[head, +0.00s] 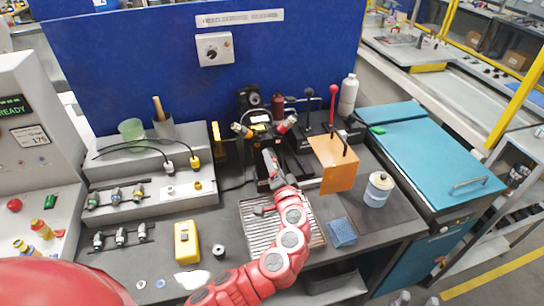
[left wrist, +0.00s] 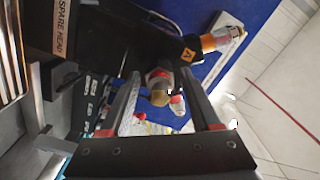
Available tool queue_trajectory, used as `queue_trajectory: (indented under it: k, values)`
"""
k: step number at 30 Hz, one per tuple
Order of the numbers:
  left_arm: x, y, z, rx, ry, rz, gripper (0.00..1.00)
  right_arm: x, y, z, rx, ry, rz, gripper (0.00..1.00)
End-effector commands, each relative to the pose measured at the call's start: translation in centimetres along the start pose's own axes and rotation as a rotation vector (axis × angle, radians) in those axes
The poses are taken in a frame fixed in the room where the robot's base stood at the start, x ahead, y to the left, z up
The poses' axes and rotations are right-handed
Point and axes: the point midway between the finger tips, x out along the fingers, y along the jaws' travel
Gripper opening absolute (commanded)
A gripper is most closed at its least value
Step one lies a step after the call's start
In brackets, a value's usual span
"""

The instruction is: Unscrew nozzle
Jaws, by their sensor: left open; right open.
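A black fixture (head: 262,140) stands against the blue panel at the back of the bench. It carries a nozzle with a yellow-orange band (head: 241,130) on its left and a red-banded one (head: 287,124) on its right. My left gripper (head: 269,157) is at the front of the fixture, fingers pointing at it. In the left wrist view its two fingers (left wrist: 161,78) are apart, with a brass and grey nozzle part (left wrist: 158,92) showing between or just beyond them; contact cannot be told. The orange-banded nozzle (left wrist: 220,40) shows at upper right. My right gripper is not in view.
A slotted metal tray (head: 258,232) lies below my left arm. A grey rack (head: 150,185) with several fittings is at left, a yellow device (head: 187,242) in front.

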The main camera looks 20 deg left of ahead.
Motion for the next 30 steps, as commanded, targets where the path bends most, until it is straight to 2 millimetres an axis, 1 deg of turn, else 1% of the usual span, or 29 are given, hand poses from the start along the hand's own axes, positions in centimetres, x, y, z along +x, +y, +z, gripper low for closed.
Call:
queue_trajectory:
  k: [6, 10, 30]
  values:
    - [0.0, 0.0, 0.0, 0.0, 0.0, 0.0, 0.64, 0.0, 0.0, 0.0, 0.0, 0.0, 0.0, 0.42]
    - [0.0, -0.1, -0.1, 0.046, 0.0, 0.001, 0.64, 0.6, 0.0, -0.1, 0.0, 0.0, 0.0, 0.42]
    - [-0.1, -0.3, -0.3, 0.604, 0.002, 0.0, 0.64, 5.1, 0.2, -0.8, 0.0, 0.0, 0.0, 0.42]
